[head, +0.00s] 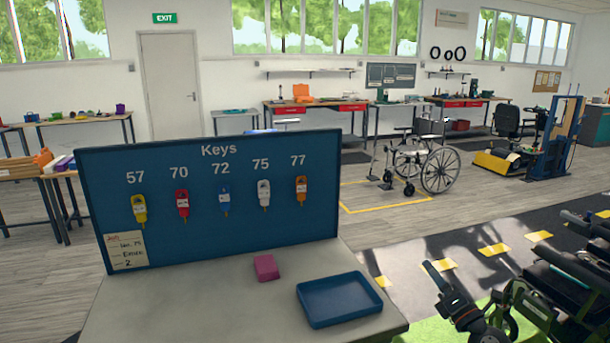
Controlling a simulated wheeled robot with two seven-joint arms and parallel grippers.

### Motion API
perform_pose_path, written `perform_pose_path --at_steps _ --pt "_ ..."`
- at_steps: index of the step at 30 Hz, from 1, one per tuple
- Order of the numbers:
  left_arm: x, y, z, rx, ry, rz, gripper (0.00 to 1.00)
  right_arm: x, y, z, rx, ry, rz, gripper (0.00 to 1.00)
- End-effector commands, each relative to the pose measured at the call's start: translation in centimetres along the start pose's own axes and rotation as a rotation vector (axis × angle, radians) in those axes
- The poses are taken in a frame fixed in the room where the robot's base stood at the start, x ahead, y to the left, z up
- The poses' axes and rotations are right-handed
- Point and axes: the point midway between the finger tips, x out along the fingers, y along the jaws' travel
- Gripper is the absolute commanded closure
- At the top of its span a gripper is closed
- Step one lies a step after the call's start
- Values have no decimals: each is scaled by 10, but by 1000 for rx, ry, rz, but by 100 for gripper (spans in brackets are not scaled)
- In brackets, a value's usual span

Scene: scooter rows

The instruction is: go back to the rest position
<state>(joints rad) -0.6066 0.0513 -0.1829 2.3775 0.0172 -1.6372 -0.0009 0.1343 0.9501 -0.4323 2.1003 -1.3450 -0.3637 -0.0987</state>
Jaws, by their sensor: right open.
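My right gripper (437,281) is dark and shows low at the right, to the right of the grey table (215,305) and apart from it. It is open, and I see nothing between its fingers. Dark scooter parts crowd the view behind and beside it, so its outline is partly hard to make out. My left gripper is not in view.
A blue key board (180,238) with several coloured keys stands on the table. A pink block (266,268) and an empty blue tray (340,298) lie before it. Dark scooters (575,280) stand close at the right. A wheelchair (425,167) is farther back on open floor.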

Motion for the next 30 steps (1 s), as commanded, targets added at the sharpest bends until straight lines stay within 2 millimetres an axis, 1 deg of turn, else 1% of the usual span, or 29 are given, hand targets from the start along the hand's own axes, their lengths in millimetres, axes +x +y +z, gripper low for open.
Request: perform_pose_path --at_steps 1,3,5,8,11,12,14,15,17,18,20,21,23,24,26,27,30 --pt "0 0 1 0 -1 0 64 -15 -9 -1 74 -41 -44 43" --pt "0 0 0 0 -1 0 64 -33 -21 2 172 -108 -108 43" --pt "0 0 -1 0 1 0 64 -51 -34 2 253 -164 -171 43" --pt "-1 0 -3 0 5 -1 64 -84 -56 1 377 -258 -288 43" --pt "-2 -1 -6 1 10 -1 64 -120 -79 -3 489 -350 -419 43" --pt "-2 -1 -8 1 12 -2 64 -136 -88 -6 529 -386 -476 43" --pt "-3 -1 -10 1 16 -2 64 -162 -100 -12 586 -439 -564 43" --pt "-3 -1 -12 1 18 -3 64 -180 -109 -16 620 -475 -627 43" --pt "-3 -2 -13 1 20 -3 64 -208 -119 -24 667 -524 -724 43" --pt "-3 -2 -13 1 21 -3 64 -227 -125 -29 694 -557 -790 43" --pt "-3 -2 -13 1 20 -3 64 -258 -133 -38 730 -605 -895 43" --pt "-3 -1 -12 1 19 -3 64 -278 -137 -45 751 -634 -965 43" --pt "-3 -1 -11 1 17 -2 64 -309 -141 -54 776 -677 -1071 43" --pt "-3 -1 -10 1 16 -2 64 -329 -142 -60 787 -702 -1138 43" --pt "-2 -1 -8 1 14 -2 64 -355 -141 -69 798 -733 -1230 43" --pt "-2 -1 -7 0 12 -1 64 -371 -141 -74 803 -750 -1286 43" --pt "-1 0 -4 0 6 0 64 -406 -136 -85 807 -784 -1410 43"
